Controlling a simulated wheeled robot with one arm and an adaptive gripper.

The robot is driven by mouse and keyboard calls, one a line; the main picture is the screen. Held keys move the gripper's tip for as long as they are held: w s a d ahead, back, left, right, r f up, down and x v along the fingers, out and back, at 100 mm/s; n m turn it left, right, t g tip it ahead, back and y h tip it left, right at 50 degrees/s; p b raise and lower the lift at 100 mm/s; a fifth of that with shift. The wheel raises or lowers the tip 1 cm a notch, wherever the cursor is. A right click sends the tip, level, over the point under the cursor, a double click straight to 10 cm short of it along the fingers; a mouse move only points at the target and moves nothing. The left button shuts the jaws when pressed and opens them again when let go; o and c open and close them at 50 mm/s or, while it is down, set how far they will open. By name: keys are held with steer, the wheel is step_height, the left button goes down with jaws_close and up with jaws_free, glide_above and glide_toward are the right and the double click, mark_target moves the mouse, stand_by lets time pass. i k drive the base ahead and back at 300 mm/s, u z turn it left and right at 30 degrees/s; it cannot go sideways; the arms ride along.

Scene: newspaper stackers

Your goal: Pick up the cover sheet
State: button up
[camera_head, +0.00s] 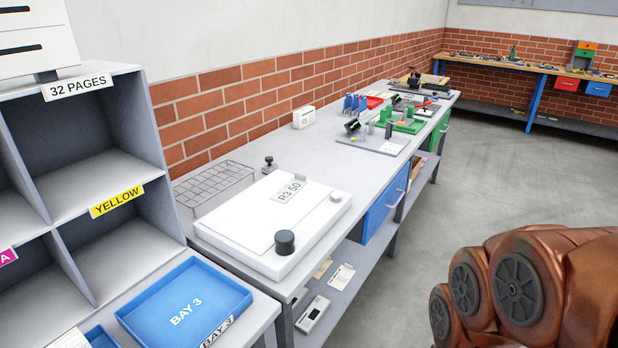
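A flat white sheet (245,215) lies on a thick white board (318,235) on the grey bench. It may be the cover sheet, but no wording on it tells. A black knob (285,242) stands at its near edge and a "R3 50" card (289,191) at its far right part. Brown links of my arm fill the lower right corner, apart from the bench. My gripper is out of view.
A wire rack (213,186) lies left of the board, against the brick wall. Grey pigeonholes (95,150) and a blue "BAY 3" tray (183,305) are at the left. Tools and green fixtures (405,122) crowd the bench's far end. The floor (460,180) at right is clear.

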mark_target(286, 192)
steer(key=u, duration=0.45)
steer(key=i, duration=1)
steer(key=u, duration=0.75)
